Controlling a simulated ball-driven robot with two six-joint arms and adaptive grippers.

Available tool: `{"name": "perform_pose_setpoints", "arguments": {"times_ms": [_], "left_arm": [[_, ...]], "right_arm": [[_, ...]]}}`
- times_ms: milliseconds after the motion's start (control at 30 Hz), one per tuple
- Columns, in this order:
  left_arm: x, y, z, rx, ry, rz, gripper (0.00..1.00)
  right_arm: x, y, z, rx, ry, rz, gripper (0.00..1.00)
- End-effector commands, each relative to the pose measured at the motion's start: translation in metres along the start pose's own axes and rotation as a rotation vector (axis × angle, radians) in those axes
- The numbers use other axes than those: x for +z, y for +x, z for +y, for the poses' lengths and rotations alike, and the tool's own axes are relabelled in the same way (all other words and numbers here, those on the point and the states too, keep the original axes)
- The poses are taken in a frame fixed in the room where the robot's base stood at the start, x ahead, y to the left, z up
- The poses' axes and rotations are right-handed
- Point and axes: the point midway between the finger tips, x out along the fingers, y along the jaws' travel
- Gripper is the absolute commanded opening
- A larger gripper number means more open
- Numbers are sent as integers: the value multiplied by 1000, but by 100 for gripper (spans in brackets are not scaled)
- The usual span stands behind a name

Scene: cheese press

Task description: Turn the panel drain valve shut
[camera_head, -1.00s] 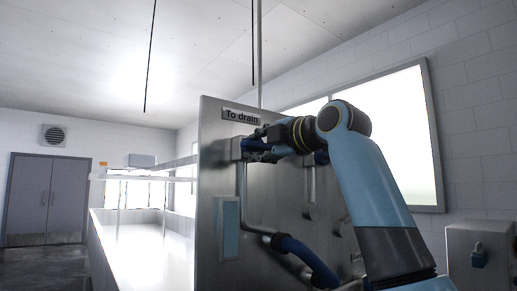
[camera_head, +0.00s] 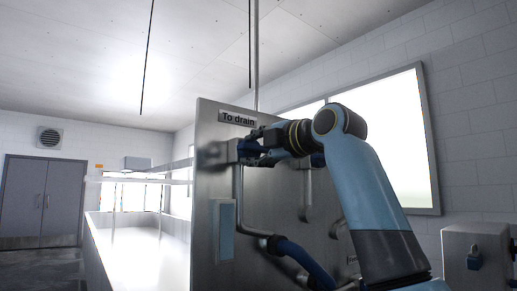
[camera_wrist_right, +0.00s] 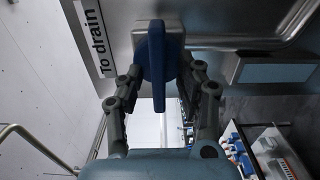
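The drain valve sits on the steel panel (camera_head: 270,205) just under the "To drain" label (camera_head: 238,118). In the right wrist view its blue lever handle (camera_wrist_right: 157,66) stands out from a grey metal body (camera_wrist_right: 174,26), with the label (camera_wrist_right: 93,38) beside it. My right gripper (camera_head: 250,147) is at the valve in the head view and partly hides it. In the wrist view the two fingers of my right gripper (camera_wrist_right: 162,72) are spread on either side of the blue handle, with gaps visible between them and it. My left gripper is out of view.
A pipe and blue hose (camera_head: 305,262) run down the panel below the valve. A light-blue plate (camera_head: 226,230) is on the panel's left part. A long white vat (camera_head: 130,250) lies left of the panel.

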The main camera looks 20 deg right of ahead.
Motion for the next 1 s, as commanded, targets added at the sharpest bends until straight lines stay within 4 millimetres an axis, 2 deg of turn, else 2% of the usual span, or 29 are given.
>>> {"name": "perform_pose_setpoints", "arguments": {"times_ms": [167, 400, 600, 767, 1000], "left_arm": [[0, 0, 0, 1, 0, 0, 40], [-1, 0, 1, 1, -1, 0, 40], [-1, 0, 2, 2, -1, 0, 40], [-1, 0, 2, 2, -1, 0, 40], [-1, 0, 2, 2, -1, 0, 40]], "right_arm": [[1, -19, 0, 1, -4, -3, 36], [1, -74, 0, 0, -6, -4, 36], [1, -107, -1, -2, -4, -3, 36], [0, -118, -1, -2, -2, -1, 36], [0, -119, -1, -2, 0, 0, 36]]}}
